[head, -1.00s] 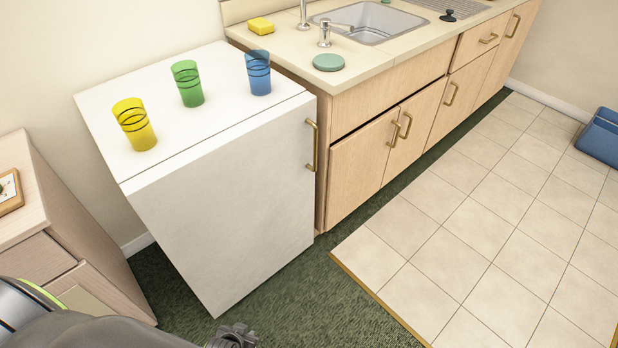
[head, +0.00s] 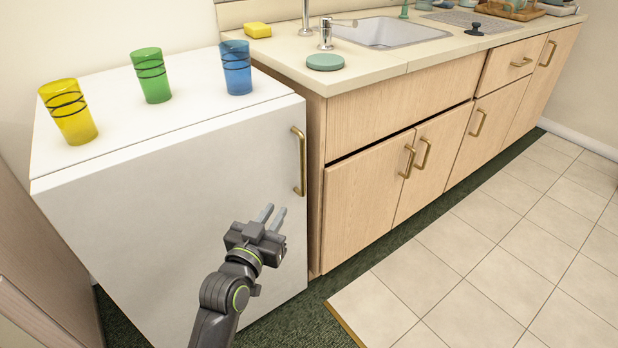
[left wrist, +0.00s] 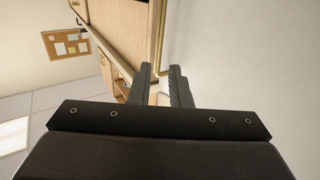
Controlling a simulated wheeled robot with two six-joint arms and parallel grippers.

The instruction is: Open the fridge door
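The white fridge (head: 170,205) stands at the left, and its door looks shut against the body. A brass bar handle (head: 301,162) is upright near the door's right edge. My left gripper (head: 272,213) is in front of the door, below and to the left of the handle, with its fingers pointing up. Its fingers are parted with nothing between them. In the left wrist view the gripper (left wrist: 160,84) shows two dark fingers apart, with the pale door surface (left wrist: 240,60) to their right. A thin brass strip, apparently the handle, shows beyond the fingertips. My right gripper is out of view.
Yellow (head: 68,112), green (head: 151,75) and blue (head: 236,67) cups stand on the fridge top. Wooden cabinets (head: 365,185) with a counter and sink (head: 388,32) adjoin on the right. Open tiled floor (head: 480,250) lies in front of them.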

